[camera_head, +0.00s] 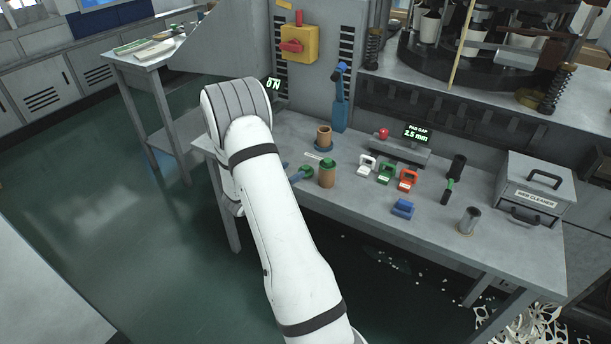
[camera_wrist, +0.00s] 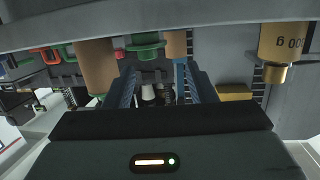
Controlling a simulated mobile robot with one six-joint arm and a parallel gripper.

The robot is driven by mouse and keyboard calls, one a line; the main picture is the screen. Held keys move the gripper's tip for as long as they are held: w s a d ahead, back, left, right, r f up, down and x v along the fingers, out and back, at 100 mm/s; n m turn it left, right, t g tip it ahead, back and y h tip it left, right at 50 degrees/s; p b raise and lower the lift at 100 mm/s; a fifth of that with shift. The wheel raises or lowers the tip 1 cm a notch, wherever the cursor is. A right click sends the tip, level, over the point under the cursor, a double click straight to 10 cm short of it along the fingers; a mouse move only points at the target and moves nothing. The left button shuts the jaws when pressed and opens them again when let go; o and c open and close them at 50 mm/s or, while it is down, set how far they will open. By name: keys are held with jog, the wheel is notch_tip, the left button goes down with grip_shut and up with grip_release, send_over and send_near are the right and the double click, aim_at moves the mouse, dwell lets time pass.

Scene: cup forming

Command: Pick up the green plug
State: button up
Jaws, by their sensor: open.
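The green plug (camera_wrist: 146,45) shows in the wrist view between the ends of my two blue fingers, with a wider rim around it. In the head view a green piece (camera_head: 308,170) that looks like it sits on the bench at my blue fingertips. My gripper (camera_wrist: 153,82) is open, with one finger on each side of the plug in the picture. I cannot tell whether the fingers touch it. In the head view my gripper (camera_head: 297,173) is mostly hidden behind my white arm.
A brown cylinder with a green top (camera_head: 327,176) stands close right of the green piece. Another brown cylinder (camera_head: 324,135) stands behind on a blue base. White, green and red pieces (camera_head: 387,172), a blue block (camera_head: 402,209) and a drawer box (camera_head: 537,187) are farther right.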

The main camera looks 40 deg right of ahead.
aim_at(308, 166)
jog(key=shift+s+d+f, duration=0.3)
jog(key=shift+s+f, duration=0.05)
jog(key=shift+f, duration=0.05)
jog(key=shift+d+f+g+h, duration=0.1)
jog(key=shift+d+g+h, duration=0.2)
jog(key=shift+d+g, duration=0.1)
jog(key=x, duration=0.7)
jog(key=c, duration=0.8)
